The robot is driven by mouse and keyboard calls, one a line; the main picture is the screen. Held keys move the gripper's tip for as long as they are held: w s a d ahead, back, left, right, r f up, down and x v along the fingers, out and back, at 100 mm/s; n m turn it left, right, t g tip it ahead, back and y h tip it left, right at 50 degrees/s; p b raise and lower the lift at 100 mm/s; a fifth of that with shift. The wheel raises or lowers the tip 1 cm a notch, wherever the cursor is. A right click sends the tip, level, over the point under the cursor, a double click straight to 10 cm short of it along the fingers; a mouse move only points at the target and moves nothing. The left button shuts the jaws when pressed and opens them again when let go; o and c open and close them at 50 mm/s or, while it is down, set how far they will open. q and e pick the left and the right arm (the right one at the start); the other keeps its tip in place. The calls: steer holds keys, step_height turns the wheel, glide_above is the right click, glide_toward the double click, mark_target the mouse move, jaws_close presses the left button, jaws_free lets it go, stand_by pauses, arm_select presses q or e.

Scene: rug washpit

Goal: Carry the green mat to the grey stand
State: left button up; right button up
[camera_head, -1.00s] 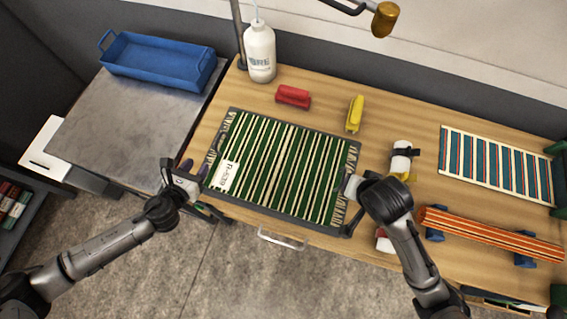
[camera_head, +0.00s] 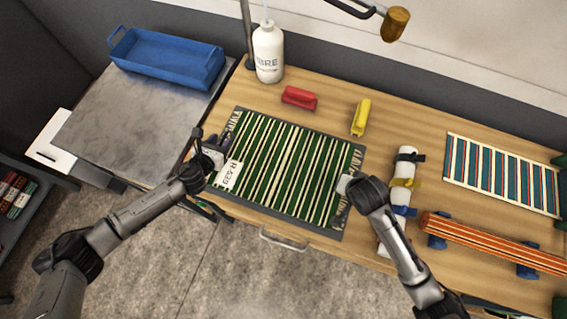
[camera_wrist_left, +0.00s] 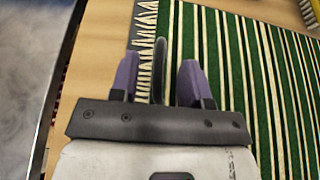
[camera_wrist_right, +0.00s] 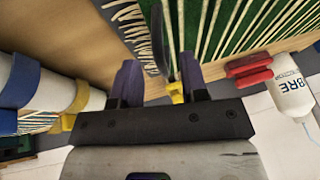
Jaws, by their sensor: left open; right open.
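The green mat (camera_head: 283,172), with cream stripes and fringed ends, lies flat on a dark grey backing on the wooden bench. My left gripper (camera_head: 218,150) is open over the mat's left edge. In the left wrist view, a dark upright loop (camera_wrist_left: 159,70) stands between its purple fingers. My right gripper (camera_head: 343,186) is open at the mat's right end; its fingertips are mostly hidden in the head view. In the right wrist view, a similar dark loop (camera_wrist_right: 158,45) shows by its fingers. The grey stand (camera_head: 130,137) is left of the bench.
A blue tray (camera_head: 165,68) occupies the stand's back; its front is clear. A white bottle (camera_head: 268,55), red brush (camera_head: 299,98) and yellow brush (camera_head: 361,117) are behind the mat. A strapped white roll (camera_head: 402,175) and orange striped roll (camera_head: 490,240) lie to the right.

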arm_select(q)
steer(key=shift+x, duration=1.25)
arm_select(e)
steer(key=shift+x, duration=1.2)
arm_select(q)
jaws_close()
arm_select(e)
jaws_close()
